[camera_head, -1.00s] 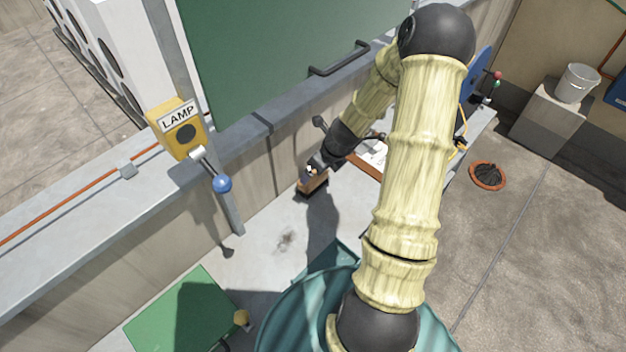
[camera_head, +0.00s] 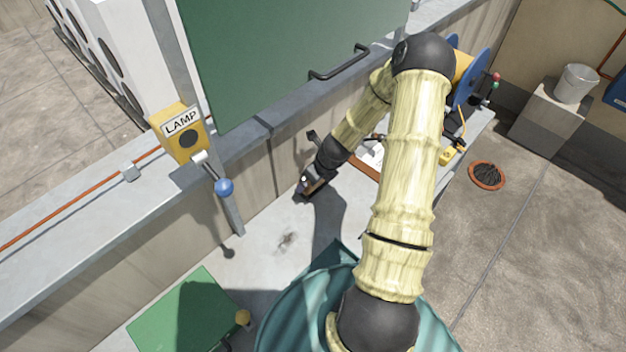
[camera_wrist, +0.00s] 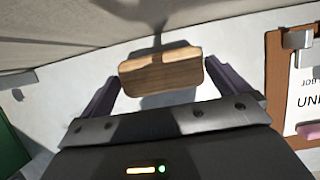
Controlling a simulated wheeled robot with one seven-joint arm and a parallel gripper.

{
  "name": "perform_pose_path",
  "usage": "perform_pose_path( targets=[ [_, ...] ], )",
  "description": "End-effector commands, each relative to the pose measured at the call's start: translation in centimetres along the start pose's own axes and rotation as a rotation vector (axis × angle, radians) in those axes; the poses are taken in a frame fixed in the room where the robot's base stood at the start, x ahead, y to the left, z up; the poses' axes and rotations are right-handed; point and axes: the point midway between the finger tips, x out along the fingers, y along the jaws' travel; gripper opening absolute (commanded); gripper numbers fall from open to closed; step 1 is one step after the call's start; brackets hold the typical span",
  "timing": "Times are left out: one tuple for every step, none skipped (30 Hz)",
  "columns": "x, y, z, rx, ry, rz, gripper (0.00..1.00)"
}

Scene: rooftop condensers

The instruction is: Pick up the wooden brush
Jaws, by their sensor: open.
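The wooden brush (camera_wrist: 160,75) shows in the wrist view as a brown wood-grained block between my two purple-grey fingers. My gripper (camera_wrist: 175,88) is open around it, with a gap on each side of the block. In the head view the brush (camera_head: 315,186) lies on the pale grey surface near the wall, mostly covered by my gripper (camera_head: 307,188). The side of the brush under the wood is hidden.
A clipboard (camera_wrist: 285,95) with paper lies to the right of the brush. A green panel (camera_head: 188,312) is at the front left. A lamp box (camera_head: 183,135) with a blue-knobbed lever (camera_head: 224,187) stands on the ledge. Bare surface (camera_head: 275,225) lies in front of the brush.

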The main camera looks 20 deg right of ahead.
Motion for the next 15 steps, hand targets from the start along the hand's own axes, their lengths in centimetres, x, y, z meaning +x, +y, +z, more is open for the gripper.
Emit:
perform_pose_path(
  targets=[
    [0.6, 0.1, 0.1, 0.0, 0.0, 0.003, 1.0],
    [0.9, 0.0, 0.1, 0.0, 0.0, 0.002, 1.0],
    [1.3, 0.0, 0.0, 0.001, 0.001, 0.002, 1.0],
    [1.6, 0.0, 0.0, 0.001, 0.0, 0.001, 1.0],
    [1.8, 0.0, 0.1, 0.001, 0.0, 0.0, 1.0],
    [2.0, 0.0, 0.0, 0.001, 0.0, 0.0, 1.0],
    [2.1, 0.0, 0.0, 0.001, 0.0, 0.0, 1.0],
    [2.1, 0.0, 0.0, 0.001, 0.0, 0.0, 1.0],
    [2.2, 0.0, 0.0, 0.001, 0.0, 0.0, 1.0],
    [2.2, 0.0, 0.0, 0.001, 0.0, -0.001, 1.0],
    [2.2, 0.0, 0.0, 0.001, 0.0, -0.001, 1.0],
    [2.2, 0.0, 0.0, 0.001, 0.0, -0.001, 1.0],
    [2.2, 0.0, 0.0, 0.0, 0.0, -0.001, 1.0],
    [2.1, 0.0, 0.0, 0.0, 0.0, -0.001, 1.0],
    [2.1, 0.0, 0.0, 0.0, 0.0, -0.001, 1.0]
  ],
)
